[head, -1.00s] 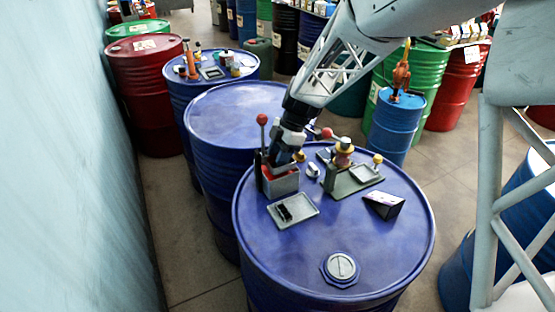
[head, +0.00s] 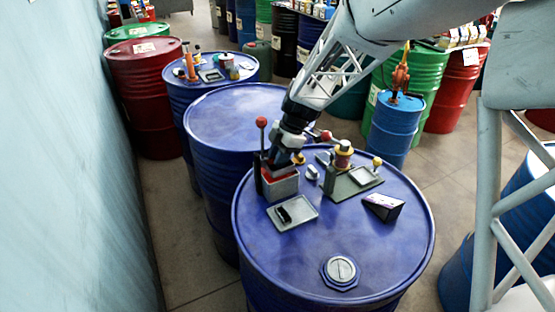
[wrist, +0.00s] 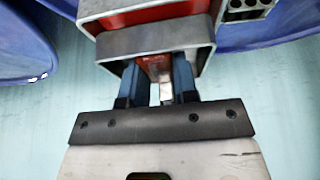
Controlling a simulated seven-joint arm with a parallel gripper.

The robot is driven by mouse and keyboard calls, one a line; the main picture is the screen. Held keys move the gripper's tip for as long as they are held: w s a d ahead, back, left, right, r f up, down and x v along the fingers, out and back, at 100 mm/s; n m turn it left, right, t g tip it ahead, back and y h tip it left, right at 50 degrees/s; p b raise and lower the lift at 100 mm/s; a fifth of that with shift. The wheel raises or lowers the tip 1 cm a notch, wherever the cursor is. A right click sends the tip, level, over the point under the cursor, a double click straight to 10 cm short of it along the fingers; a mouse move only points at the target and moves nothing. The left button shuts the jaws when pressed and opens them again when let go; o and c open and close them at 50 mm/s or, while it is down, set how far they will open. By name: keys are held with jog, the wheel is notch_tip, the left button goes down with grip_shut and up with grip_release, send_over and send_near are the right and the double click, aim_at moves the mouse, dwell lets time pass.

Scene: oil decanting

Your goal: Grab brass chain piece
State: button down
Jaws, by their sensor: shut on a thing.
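My gripper (head: 277,161) points down into a grey open box with red inside (head: 281,188) on the blue drum. In the wrist view, its two dark blue fingers (wrist: 157,68) reach into the box (wrist: 118,43). They are shut on a small brass or copper-toned piece (wrist: 156,67), which I take to be the brass chain piece. Its links cannot be made out, and its far end is hidden inside the box. In the head view the fingers and box wall hide the piece.
A grey tray with a dark item (head: 305,213) lies in front of the box. A green-grey stand (head: 347,188), a yellow-topped bobbin (head: 344,150) and a dark wedge (head: 383,206) are to the right. A red-knobbed lever (head: 262,122) rises behind the box. The drum's front is mostly clear.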

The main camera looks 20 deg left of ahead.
jog(key=shift+r, duration=0.1)
jog(key=shift+r, duration=0.8)
jog(key=r, duration=0.5)
jog(key=shift+w+d+r, duration=0.2)
jog(key=w+d, duration=1.2)
jog(key=shift+w+d, duration=0.15)
jog(key=shift+w, duration=0.05)
